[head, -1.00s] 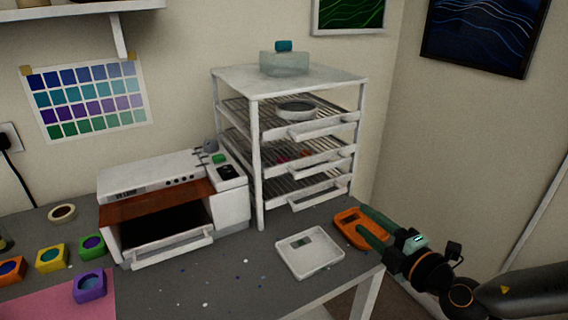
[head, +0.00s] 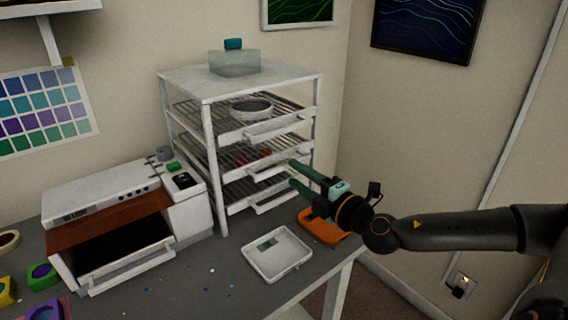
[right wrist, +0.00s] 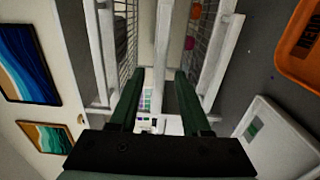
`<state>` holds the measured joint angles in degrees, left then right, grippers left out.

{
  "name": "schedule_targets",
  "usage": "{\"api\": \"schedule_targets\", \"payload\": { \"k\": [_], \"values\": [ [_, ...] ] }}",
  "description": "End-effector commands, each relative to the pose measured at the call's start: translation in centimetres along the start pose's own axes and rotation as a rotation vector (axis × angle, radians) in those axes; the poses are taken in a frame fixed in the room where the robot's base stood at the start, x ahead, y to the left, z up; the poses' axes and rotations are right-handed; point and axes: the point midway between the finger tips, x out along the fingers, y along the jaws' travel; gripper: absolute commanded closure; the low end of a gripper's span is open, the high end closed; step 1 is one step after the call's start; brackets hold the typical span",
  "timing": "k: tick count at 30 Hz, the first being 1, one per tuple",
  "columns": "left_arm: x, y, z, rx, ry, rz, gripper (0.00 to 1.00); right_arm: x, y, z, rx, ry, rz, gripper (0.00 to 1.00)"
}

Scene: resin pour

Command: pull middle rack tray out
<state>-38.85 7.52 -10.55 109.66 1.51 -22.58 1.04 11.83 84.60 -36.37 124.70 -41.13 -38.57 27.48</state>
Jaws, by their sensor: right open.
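The white rack (head: 208,150) holds several wire trays with white front handles. The middle rack tray (head: 268,170) is inside the rack and carries small pink and orange pieces; they also show in the right wrist view (right wrist: 190,42). My right gripper (head: 291,173) is open and empty, its green fingers pointing left at the front of the middle tray, partly covering its handle. In the right wrist view, white bars run close to the spread fingers (right wrist: 159,78); I cannot tell whether they touch. My left gripper is not in view.
A dish (head: 250,108) sits on the upper tray and a clear container (head: 234,62) on top.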

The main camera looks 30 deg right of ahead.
Motion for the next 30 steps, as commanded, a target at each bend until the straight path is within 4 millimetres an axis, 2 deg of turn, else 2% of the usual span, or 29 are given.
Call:
{"api": "schedule_targets", "payload": {
  "k": [6, 12, 24, 30],
  "values": [
    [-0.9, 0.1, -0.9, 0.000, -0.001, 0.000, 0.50, 2.8, 0.3, 0.0, 0.005, -0.001, 0.002, 0.53],
    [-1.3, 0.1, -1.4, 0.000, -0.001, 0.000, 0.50, 4.6, 0.2, 0.0, 0.003, -0.001, 0.002, 0.53],
    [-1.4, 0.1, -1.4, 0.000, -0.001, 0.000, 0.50, 5.2, -0.1, 0.0, 0.000, 0.001, -0.001, 0.53],
    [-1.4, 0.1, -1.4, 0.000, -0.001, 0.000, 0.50, 5.2, -0.1, 0.0, 0.000, 0.000, -0.001, 0.74]
  ]
}}
